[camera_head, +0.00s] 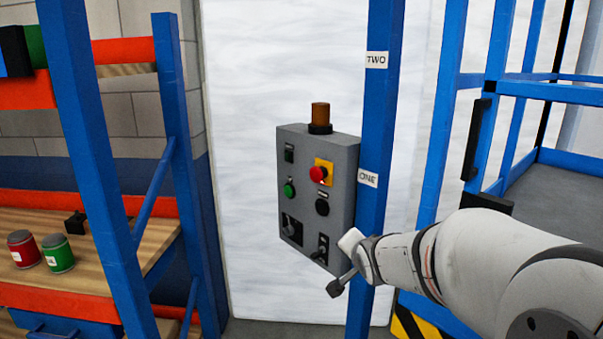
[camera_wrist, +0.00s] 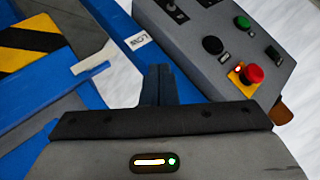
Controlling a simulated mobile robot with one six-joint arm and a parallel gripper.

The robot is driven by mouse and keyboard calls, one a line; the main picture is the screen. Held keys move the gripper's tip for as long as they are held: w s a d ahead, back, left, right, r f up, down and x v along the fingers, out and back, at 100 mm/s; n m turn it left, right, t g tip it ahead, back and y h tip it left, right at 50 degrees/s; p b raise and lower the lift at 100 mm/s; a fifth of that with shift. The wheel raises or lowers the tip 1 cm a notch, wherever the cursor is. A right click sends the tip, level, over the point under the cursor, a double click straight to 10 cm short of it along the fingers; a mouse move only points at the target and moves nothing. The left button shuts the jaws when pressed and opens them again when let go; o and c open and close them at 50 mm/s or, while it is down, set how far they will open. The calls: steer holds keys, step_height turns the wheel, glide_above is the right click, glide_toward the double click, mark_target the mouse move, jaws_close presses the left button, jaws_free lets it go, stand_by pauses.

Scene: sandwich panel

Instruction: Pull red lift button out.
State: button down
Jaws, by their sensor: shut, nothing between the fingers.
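The red button (camera_head: 318,173) sits on a yellow square plate on the front of a grey control box (camera_head: 335,222). It also shows in the wrist view (camera_wrist: 252,74), at the right on its yellow plate. My gripper (camera_head: 338,285) is below and to the right of the button, near the lower right corner of the box, apart from the button. In the wrist view my gripper (camera_wrist: 158,72) has its fingers together and empty, left of the button. Whether the button is pressed in or out cannot be told.
The box also bears a green button (camera_head: 289,189), a black button (camera_head: 322,207) and switches, with an amber lamp (camera_head: 320,114) on top. A blue post (camera_head: 376,120) stands beside it. Shelving with a red can (camera_head: 24,250) and a green can (camera_head: 58,254) is at left.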

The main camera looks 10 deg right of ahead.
mark_target(326, 174)
steer(key=w+r+m+t+y+p, duration=0.2)
steer(key=w+r+m+t, duration=0.4)
steer(key=w, duration=0.6)
steer(key=shift+r+m+t+y+p, duration=0.35)
steer(key=shift+r+m+y, duration=0.25)
steer(key=shift+r+y, duration=0.5)
steer(key=shift+r, duration=0.15)
steer(key=w+p, duration=0.1)
steer(key=w, duration=0.2)
steer(key=w+a+p, duration=0.1)
steer(key=w, duration=0.6)
steer(key=shift+a+r+p, duration=0.1)
steer(key=shift+a+p, duration=0.15)
steer(key=shift+p, duration=0.15)
